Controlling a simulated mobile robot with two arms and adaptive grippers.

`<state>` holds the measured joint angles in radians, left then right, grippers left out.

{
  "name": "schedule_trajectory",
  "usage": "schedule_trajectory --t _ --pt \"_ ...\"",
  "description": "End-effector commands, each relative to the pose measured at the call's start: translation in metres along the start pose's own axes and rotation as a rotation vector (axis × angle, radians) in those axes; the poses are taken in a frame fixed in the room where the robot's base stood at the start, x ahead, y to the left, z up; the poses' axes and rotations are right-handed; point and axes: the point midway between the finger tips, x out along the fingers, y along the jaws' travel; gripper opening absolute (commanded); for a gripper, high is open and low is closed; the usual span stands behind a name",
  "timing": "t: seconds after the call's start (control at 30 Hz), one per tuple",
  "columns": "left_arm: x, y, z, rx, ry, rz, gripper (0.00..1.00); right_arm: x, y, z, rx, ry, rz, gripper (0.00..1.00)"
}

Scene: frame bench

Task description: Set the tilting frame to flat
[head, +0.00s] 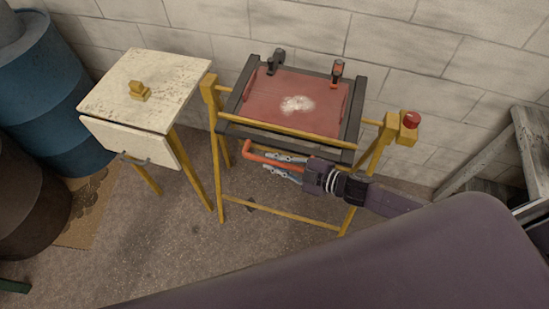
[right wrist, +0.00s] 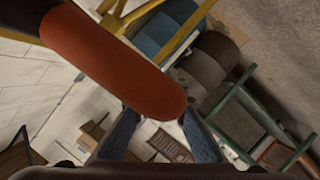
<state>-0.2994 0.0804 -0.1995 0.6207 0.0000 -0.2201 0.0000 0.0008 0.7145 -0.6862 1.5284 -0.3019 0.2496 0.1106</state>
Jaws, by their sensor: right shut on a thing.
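The tilting frame (head: 353,112) has dark edges around a reddish panel (head: 318,117) with a pale patch, and sits in a yellow stand (head: 222,187). Its panel faces up toward the head camera; its exact tilt is hard to judge. An orange handle (head: 249,150) sticks out below the near edge. My right gripper (head: 267,163) is shut on this handle, coming from the right. In the right wrist view the handle (right wrist: 115,62) crosses close to the camera, near the fingers (right wrist: 160,135). My left gripper is out of view.
A red knob (head: 411,119) sits on the stand's right post. Two clamps (head: 337,71) are on the far edge. A grey rack (head: 490,150) stands right.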

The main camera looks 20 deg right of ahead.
Motion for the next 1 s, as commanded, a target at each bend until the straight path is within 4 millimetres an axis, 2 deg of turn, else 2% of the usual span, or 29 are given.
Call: schedule_trajectory --t 0.03,0.13,0.57,0.6,0.7,0.73,1.0 --pt "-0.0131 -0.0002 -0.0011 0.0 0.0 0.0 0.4 -0.0031 0.0127 -0.0119 0.0 0.007 0.003 0.0" --pt "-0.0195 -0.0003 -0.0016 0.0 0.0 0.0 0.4 -0.0053 0.0179 -0.0168 0.001 0.006 0.003 0.0" --pt "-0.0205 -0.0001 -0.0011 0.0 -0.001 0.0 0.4 -0.0054 0.0215 -0.0186 0.001 0.008 0.007 0.0" --pt "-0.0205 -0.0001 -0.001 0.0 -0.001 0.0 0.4 -0.0054 0.0216 -0.0186 0.001 0.008 0.008 0.17" --pt "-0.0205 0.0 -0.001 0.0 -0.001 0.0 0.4 -0.0054 0.0208 -0.0185 0.001 0.007 0.006 0.28" --pt "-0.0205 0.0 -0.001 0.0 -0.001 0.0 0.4 -0.0054 0.0203 -0.0183 0.002 0.007 0.006 0.3" --pt "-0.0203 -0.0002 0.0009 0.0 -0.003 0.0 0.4 -0.0066 0.0174 -0.0163 0.003 0.002 0.002 0.3"
